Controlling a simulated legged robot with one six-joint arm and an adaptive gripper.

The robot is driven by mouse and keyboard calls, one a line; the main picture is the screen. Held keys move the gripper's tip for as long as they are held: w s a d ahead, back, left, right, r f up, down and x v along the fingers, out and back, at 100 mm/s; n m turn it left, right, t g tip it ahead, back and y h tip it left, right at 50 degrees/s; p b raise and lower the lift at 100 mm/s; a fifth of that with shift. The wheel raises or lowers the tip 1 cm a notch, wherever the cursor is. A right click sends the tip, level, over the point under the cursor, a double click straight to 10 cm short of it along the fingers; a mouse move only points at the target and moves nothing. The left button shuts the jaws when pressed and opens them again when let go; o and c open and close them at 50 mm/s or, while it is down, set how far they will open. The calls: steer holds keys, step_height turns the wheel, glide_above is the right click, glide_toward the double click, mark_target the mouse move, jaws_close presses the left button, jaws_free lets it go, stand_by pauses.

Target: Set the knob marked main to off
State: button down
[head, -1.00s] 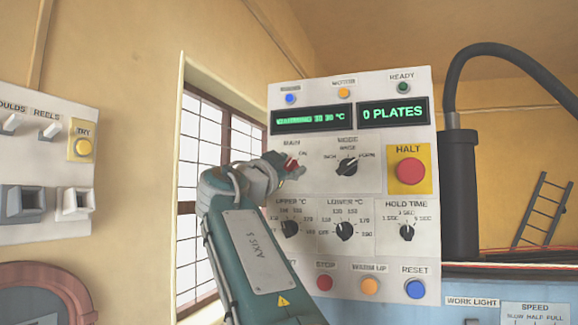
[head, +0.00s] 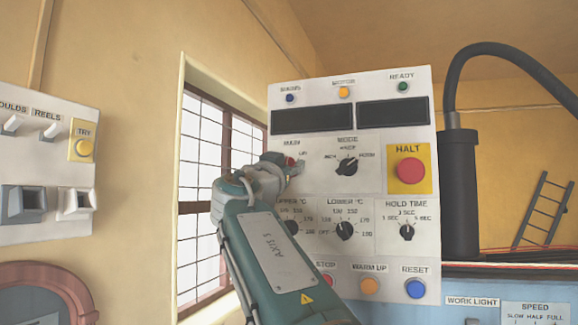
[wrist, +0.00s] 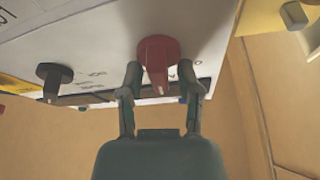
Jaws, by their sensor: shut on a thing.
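The main knob is red and sits at the upper left of the white control panel (head: 322,182). In the wrist view the red main knob (wrist: 157,58) stands between my two fingers, with its white pointer line toward me. My gripper (wrist: 160,80) is shut on it. In the head view my gripper (head: 287,165) covers most of the knob, and only a bit of red shows. The "ON" mark shows beside it; the "OFF" mark is hidden. Both display windows (head: 392,113) above are dark.
The black mode knob (head: 347,166) is just right of my gripper, and the red HALT button (head: 410,171) is farther right. The upper temperature knob (head: 292,228) is partly behind my arm. A second panel (head: 45,165) hangs on the left wall. A barred window (head: 200,150) lies behind.

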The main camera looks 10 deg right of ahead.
steer(key=n+t+y, duration=0.1)
steer(key=n, duration=0.2)
steer(key=n+t+y, duration=0.1)
steer(key=n+y, duration=0.1)
steer(key=n, duration=0.2)
steer(key=n+y, duration=0.2)
steer(key=n, duration=0.1)
steer(key=shift+w+a+t, duration=0.2)
steer(key=shift+a+t, duration=0.05)
steer(key=shift+t, duration=0.15)
steer(key=n, duration=0.2)
steer(key=shift+a+f+n+y, duration=0.1)
steer(key=shift+n+y, duration=0.2)
steer(key=shift+y, duration=0.1)
steer(key=shift+w+n+y, duration=0.15)
steer(key=shift+n+y, duration=0.25)
steer(key=shift+n, duration=0.2)
steer(key=shift+f, duration=0.2)
steer(key=c, duration=0.7)
jaws_free()
steer(key=shift+o, duration=0.2)
steer(key=shift+r, duration=0.1)
steer(key=v, duration=1.2)
